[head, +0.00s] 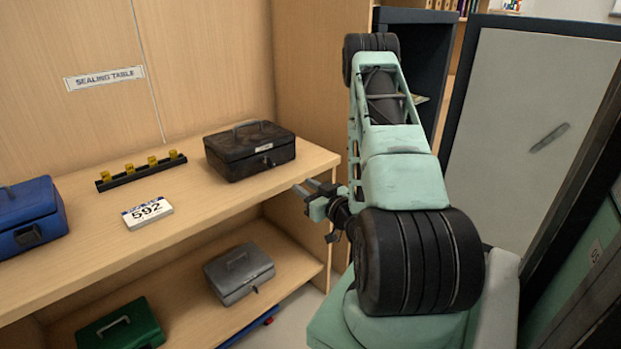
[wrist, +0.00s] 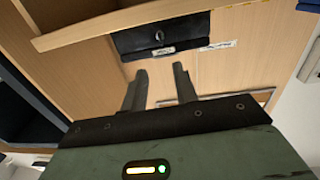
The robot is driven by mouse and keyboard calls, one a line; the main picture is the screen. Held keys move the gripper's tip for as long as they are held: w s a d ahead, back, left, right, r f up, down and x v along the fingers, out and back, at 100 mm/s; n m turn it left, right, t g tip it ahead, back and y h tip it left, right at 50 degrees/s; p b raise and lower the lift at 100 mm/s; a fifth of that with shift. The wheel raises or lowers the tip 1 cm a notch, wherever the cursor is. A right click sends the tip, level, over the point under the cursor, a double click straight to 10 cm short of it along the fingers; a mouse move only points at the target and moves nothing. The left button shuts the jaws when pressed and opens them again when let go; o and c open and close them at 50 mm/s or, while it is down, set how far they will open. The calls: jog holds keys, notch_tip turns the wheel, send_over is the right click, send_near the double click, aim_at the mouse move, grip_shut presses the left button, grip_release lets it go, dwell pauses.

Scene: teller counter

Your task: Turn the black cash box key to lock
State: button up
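The black cash box (head: 235,155) sits closed on the upper shelf, near its right end, with a handle on its lid. A small key or lock part (head: 267,161) shows on its front, below a pale label. In the wrist view the black cash box (wrist: 185,28) is seen beyond my fingers, with a small round lock or key (wrist: 158,37) on its front. The key's angle is too small to tell. My gripper (head: 303,188) is open and empty, in front and to the right of the box, apart from it. Its two separated fingers show in the wrist view (wrist: 160,73).
A number card reading 592 (head: 147,212) and a black rack with yellow pieces (head: 142,171) stand left of the box. A blue box (head: 28,215) is farther left. Grey (head: 239,273) and green (head: 121,327) boxes lie on the lower shelf. A cabinet door (head: 530,130) stands right.

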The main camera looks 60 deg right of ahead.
jog(key=shift+s+a+p, duration=0.2)
jog(key=shift+s+p, duration=0.25)
jog(key=shift+s, duration=0.25)
jog(key=shift+w, duration=0.1)
